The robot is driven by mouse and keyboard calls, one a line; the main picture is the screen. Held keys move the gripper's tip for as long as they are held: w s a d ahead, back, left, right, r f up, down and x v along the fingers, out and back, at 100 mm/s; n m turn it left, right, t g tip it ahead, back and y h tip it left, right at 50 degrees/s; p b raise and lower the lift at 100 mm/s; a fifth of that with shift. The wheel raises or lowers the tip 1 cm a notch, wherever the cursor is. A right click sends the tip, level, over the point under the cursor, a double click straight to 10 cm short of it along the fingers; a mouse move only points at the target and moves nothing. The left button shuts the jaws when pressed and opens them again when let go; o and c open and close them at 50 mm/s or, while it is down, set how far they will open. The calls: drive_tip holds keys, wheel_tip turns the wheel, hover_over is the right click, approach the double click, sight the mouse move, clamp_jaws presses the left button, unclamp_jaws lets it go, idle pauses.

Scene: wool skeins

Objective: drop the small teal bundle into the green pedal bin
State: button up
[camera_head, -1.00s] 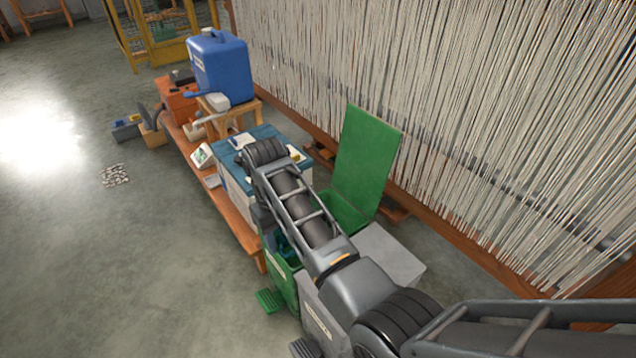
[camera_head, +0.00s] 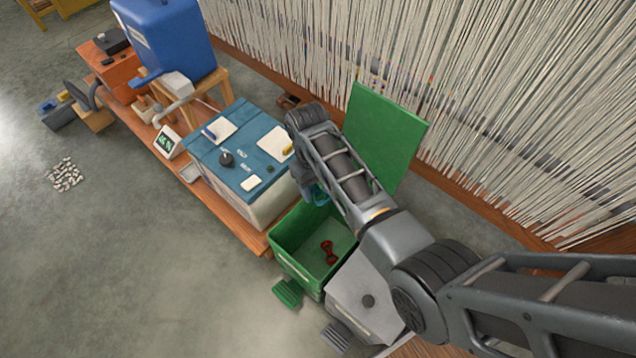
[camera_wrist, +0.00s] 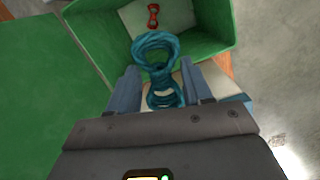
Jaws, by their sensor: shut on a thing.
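The green pedal bin (camera_head: 281,249) stands with its lid (camera_head: 385,135) up. In the wrist view the bin's wall (camera_wrist: 100,35) shows beyond my gripper. A small red bundle (camera_head: 329,252) lies on the bin floor, and it also shows in the wrist view (camera_wrist: 153,16). My gripper (camera_wrist: 163,92) is shut on the small teal bundle (camera_wrist: 157,47), a twisted skein whose loop sticks out past the fingers. In the head view the teal bundle (camera_head: 319,194) is mostly hidden by my arm, at the bin's far side near the lid and the teal-topped cabinet.
A grey bin (camera_head: 345,300) with a closed lid adjoins the green bin. A teal-topped cabinet (camera_head: 215,165) with papers stands on a wooden bench (camera_head: 228,225), beside a blue container (camera_head: 170,40). Hanging threads (camera_head: 520,110) line the back. Open floor lies left.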

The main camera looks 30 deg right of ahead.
sight(322, 198)
drive_tip(key=shift+s+f+p, duration=0.25)
drive_tip(key=shift+s+p, duration=0.55)
drive_tip(key=shift+s, duration=0.4)
drive_tip(key=shift+s+f, duration=0.4)
drive_tip(key=shift+f, duration=0.1)
wheel_tip(322, 198, down, 6)
drive_tip(key=b, duration=0.6)
drive_tip(key=shift+r, duration=0.1)
drive_tip(key=o, duration=1.1)
drive_tip(key=r, duration=0.2)
drive_tip(key=r+p, duration=0.1)
drive_tip(key=r, duration=0.2)
drive_tip(key=w+r+p, duration=0.1)
drive_tip(key=r, duration=0.1)
drive_tip(key=shift+a+r, duration=0.1)
drive_tip(key=shift+r, duration=0.3)
